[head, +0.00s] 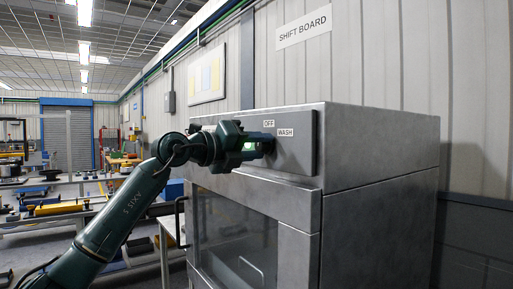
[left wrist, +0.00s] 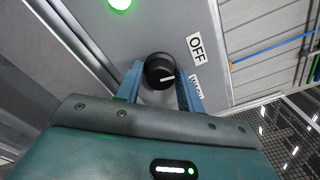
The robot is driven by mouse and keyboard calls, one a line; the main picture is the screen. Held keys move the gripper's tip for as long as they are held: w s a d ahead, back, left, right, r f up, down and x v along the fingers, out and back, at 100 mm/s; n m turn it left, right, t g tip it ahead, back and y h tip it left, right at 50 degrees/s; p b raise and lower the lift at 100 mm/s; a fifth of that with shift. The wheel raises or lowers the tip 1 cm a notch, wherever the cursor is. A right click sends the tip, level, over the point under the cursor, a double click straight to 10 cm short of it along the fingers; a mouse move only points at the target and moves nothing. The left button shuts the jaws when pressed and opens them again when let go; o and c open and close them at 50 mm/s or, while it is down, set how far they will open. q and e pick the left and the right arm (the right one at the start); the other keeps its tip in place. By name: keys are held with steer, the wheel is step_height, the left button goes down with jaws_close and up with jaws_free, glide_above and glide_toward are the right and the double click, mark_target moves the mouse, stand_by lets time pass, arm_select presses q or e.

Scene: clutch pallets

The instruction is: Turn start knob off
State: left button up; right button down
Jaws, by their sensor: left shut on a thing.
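The start knob (left wrist: 159,70) is round and black with a white pointer line, on the grey control panel (head: 297,150) of a metal washing machine. In the left wrist view its line points right, roughly toward the partly hidden WASH label (left wrist: 196,84); the OFF label (left wrist: 196,48) is above that. My left gripper (left wrist: 160,85) has its two blue fingers on either side of the knob, shut on it. In the head view my left gripper (head: 269,144) reaches the panel and hides the knob, beside the OFF label (head: 268,123) and WASH label (head: 286,132). My right gripper is not in view.
A green lamp (left wrist: 120,3) glows on the panel near the knob. The machine's glass door (head: 235,235) is below the panel. A wall with a SHIFT BOARD sign (head: 304,27) stands behind. Workbenches with parts (head: 60,208) are at the left.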

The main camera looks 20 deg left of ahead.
arm_select(q)
steer(key=shift+n, duration=1.1)
steer(key=o, duration=0.8)
